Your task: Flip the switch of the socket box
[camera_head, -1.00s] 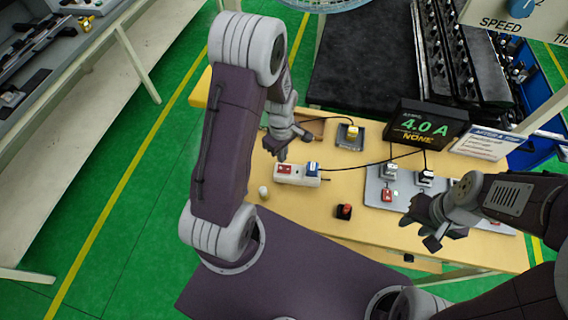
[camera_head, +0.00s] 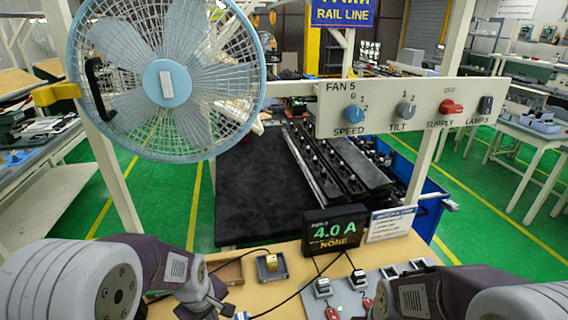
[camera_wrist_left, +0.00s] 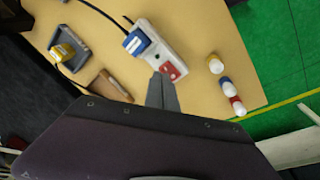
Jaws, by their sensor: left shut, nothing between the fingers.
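The socket box (camera_wrist_left: 172,40) is a white strip with a red switch (camera_wrist_left: 171,71) at one end and a blue plug (camera_wrist_left: 137,41) beside it, seen in the left wrist view. My left gripper (camera_wrist_left: 161,80) is shut and empty, its tips beside the red switch end; I cannot tell whether they touch it. In the head view my left gripper (camera_head: 214,303) is low at the bottom edge. The box is nearly all out of that frame there, with only a bit of blue showing. My right arm is at the lower right; its fingers are not clear.
A yellow plug sits in a grey tray (camera_wrist_left: 75,65). Several coloured cylinders (camera_wrist_left: 228,88) stand near the table edge. A meter (camera_head: 335,232) reads 4.0 A and NONE. A fan (camera_head: 165,80) and a knob panel (camera_head: 405,107) stand above the table. Black cables cross the table.

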